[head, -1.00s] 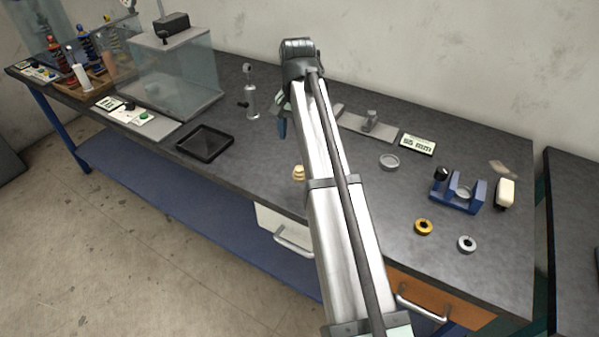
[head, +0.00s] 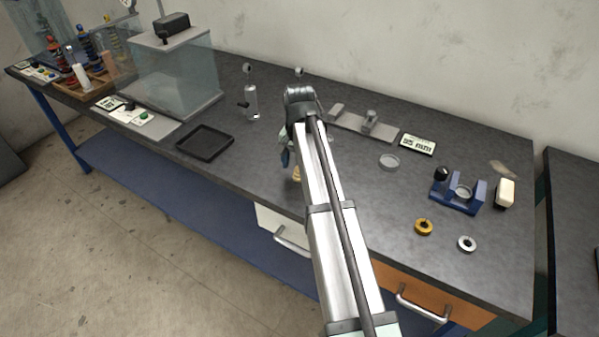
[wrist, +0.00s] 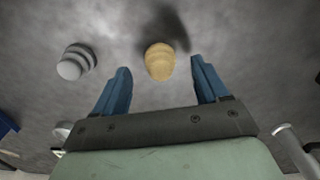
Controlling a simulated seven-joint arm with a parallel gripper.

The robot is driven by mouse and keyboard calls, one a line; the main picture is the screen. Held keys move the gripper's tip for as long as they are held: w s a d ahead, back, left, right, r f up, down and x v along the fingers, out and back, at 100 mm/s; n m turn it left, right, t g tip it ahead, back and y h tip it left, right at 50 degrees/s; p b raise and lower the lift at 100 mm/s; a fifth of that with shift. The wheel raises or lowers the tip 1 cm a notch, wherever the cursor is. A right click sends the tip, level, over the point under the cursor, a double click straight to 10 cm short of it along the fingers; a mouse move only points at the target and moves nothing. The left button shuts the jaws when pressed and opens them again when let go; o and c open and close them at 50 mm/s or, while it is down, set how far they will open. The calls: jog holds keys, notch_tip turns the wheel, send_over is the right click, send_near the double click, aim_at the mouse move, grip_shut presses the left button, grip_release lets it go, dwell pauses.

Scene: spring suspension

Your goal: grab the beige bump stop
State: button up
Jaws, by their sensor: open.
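The beige bump stop (wrist: 159,62) is a small, rounded, ridged piece standing on the dark bench top. In the wrist view it lies just beyond the fingertips and between their lines, not touching either. In the head view only a sliver of the bump stop (head: 296,174) shows beside my arm. My gripper (wrist: 160,88) is open and empty, with its two blue fingers spread apart. In the head view my gripper (head: 285,158) is mostly hidden behind my arm.
A grey ridged piece (wrist: 76,62) stands left of the bump stop in the wrist view. A black tray (head: 205,143) lies to the left on the bench. A gold ring (head: 423,227), a silver ring (head: 467,244) and a blue fixture (head: 459,193) are at the right.

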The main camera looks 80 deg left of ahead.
jog(key=shift+f, duration=1.35)
jog(key=c, duration=1.1)
jog(key=shift+c, duration=0.2)
jog(key=shift+r, duration=0.15)
